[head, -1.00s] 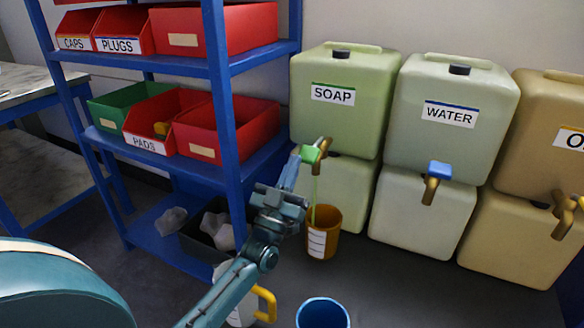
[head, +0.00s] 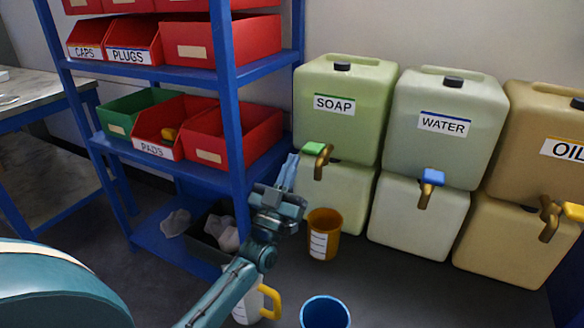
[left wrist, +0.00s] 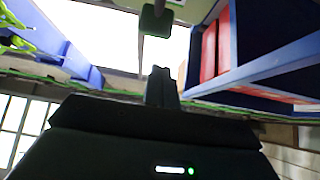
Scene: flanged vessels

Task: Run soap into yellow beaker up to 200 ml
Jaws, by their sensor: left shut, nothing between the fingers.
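The soap tank (head: 345,125) has a brass tap (head: 322,162) with a green lever (head: 313,148). No stream shows below the spout. The amber-yellow beaker (head: 321,240), with a white scale strip, stands upright on the floor below this tap. Its liquid level cannot be read. My left gripper (head: 291,165) is shut and empty, just left of and below the green lever, seemingly a little apart from it. In the left wrist view the shut fingertips (left wrist: 162,74) point up towards the green lever (left wrist: 156,20). My right gripper is not in view.
The water tank (head: 445,125) with a blue tap lever and the oil tank (head: 540,150) stand to the right. A blue shelf (head: 235,120) with red and green bins is close left of my gripper. A blue cup (head: 325,313) and a yellow-handled jug (head: 250,305) stand nearer.

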